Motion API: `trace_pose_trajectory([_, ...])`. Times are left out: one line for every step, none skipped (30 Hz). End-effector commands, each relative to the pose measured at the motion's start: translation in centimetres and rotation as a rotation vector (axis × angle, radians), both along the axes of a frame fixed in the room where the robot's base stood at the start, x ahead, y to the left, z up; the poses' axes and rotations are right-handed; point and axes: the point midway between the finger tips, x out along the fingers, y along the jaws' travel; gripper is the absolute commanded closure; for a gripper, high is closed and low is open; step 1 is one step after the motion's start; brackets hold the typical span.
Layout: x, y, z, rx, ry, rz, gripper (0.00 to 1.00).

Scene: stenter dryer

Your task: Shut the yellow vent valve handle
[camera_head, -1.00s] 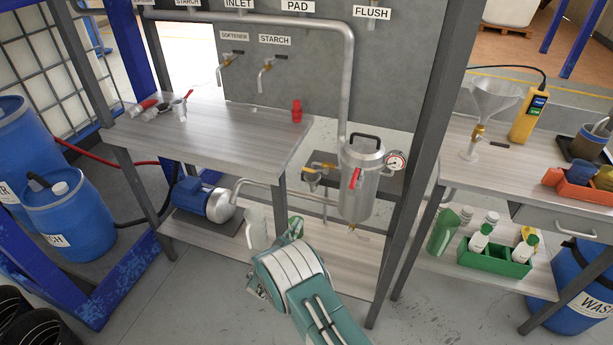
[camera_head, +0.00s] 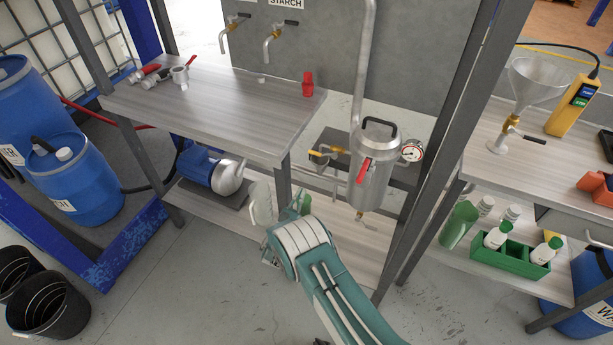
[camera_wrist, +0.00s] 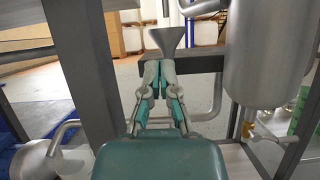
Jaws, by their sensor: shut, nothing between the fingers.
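A steel vessel (camera_head: 374,170) with a red lever (camera_head: 364,172) and a round gauge stands on the frame between the two benches. Left of it is a small brass valve with a yellow handle (camera_head: 318,153), partly crowded by pipes. Its exact angle is too small to tell. In the wrist view the vessel (camera_wrist: 268,60) is at the right, with a brass outlet valve (camera_wrist: 250,128) beneath it; the yellow handle is not clearly seen there. My gripper (camera_wrist: 159,70) is shut and empty, left of the vessel. In the head view my arm mostly hides it, below the yellow handle.
The left bench (camera_head: 220,100) bears loose fittings and a red piece (camera_head: 307,84). A blue pump (camera_head: 210,170) and a pale jug (camera_head: 262,203) are on its lower shelf. A dark upright post (camera_head: 440,150) stands right of the vessel. Black bins (camera_head: 45,305) are at the lower left.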

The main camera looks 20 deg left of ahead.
Motion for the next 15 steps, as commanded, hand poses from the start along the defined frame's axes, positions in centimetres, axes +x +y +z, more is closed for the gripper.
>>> trace_pose_trajectory([0.9,-0.2,0.5,0.003,-0.002,-0.004,1.00])
trace_pose_trajectory([1.4,-0.3,0.7,0.002,-0.001,-0.005,1.00])
trace_pose_trajectory([2.1,-0.4,1.0,0.003,-0.002,-0.004,1.00])
trace_pose_trajectory([2.6,-0.4,1.3,0.003,-0.002,-0.004,1.00])
trace_pose_trajectory([3.1,-0.5,1.5,0.003,-0.001,-0.005,1.00])
trace_pose_trajectory([3.7,-0.6,1.9,0.004,-0.002,-0.005,1.00])
trace_pose_trajectory([4.2,-0.6,2.1,0.004,-0.002,-0.004,1.00])
trace_pose_trajectory([4.7,-0.6,2.3,0.004,-0.001,-0.004,1.00])
trace_pose_trajectory([5.2,-0.7,2.6,0.003,-0.002,-0.005,1.00])
trace_pose_trajectory([5.7,-0.8,2.8,0.003,-0.002,-0.005,1.00])
trace_pose_trajectory([6.1,-0.8,2.9,0.003,-0.001,-0.004,1.00])
trace_pose_trajectory([6.6,-0.8,3.2,0.004,-0.001,-0.004,1.00])
trace_pose_trajectory([7.0,-0.9,3.4,0.004,-0.002,-0.004,1.00])
trace_pose_trajectory([7.4,-0.9,3.6,0.003,-0.001,-0.004,1.00])
trace_pose_trajectory([7.9,-1.0,3.8,0.002,-0.001,-0.005,1.00])
